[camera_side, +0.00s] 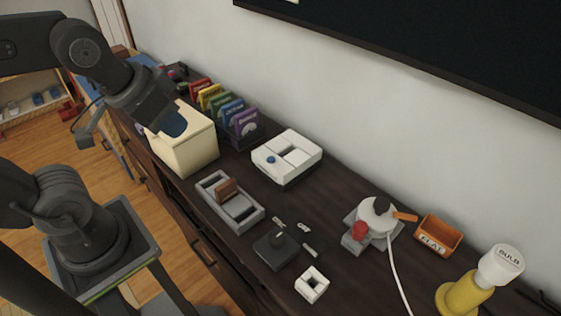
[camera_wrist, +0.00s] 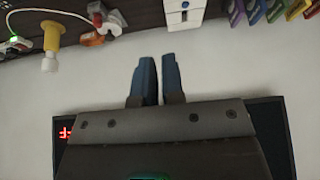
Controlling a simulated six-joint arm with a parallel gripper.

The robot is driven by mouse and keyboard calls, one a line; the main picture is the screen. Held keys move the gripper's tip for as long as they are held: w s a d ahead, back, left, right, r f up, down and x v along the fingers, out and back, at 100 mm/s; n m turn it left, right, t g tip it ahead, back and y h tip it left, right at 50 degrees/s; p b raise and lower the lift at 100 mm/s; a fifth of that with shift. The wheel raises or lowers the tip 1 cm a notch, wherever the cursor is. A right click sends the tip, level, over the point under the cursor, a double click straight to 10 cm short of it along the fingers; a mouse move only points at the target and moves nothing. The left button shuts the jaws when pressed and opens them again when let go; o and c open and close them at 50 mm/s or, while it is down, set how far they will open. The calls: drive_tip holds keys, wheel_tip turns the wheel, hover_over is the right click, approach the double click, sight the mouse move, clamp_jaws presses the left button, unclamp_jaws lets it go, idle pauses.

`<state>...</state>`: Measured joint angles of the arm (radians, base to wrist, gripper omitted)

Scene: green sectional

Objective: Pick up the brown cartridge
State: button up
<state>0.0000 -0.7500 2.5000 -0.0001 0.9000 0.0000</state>
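The brown cartridge (camera_side: 226,188) stands upright in a grey tray (camera_side: 247,228) with slots, on the dark cabinet top in the side view. My gripper (camera_side: 172,124) is up and to the left of it, well apart, in front of the cream box. In the wrist view, my gripper's two blue fingers (camera_wrist: 159,75) have a narrow gap between them with the pale wall showing through. Nothing is held between them. The brown cartridge does not show in the wrist view.
A cream box (camera_side: 190,150) stands behind the grey tray, near colored cartridges (camera_side: 228,112) in a rack. A white console (camera_side: 287,158) is to the right.

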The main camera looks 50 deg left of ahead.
drive_tip(key=o, duration=1.6)
drive_tip(key=m+g+y, duration=0.5)
drive_tip(key=m+g, duration=0.1)
drive_tip(key=m, duration=1.2)
hover_over(227, 186)
drive_tip(key=d, duration=0.4)
wheel_tip(227, 186, down, 18)
drive_tip(key=f, duration=0.1)
drive_tip(key=x, duration=0.8)
drive_tip(key=shift+d, duration=0.1)
drive_tip(key=shift+h, duration=0.3)
drive_tip(key=shift+w+x, duration=0.15)
drive_tip(key=shift+x, duration=1.15)
drive_tip(key=shift+w+x, duration=0.1)
drive_tip(key=shift+x, duration=1.2)
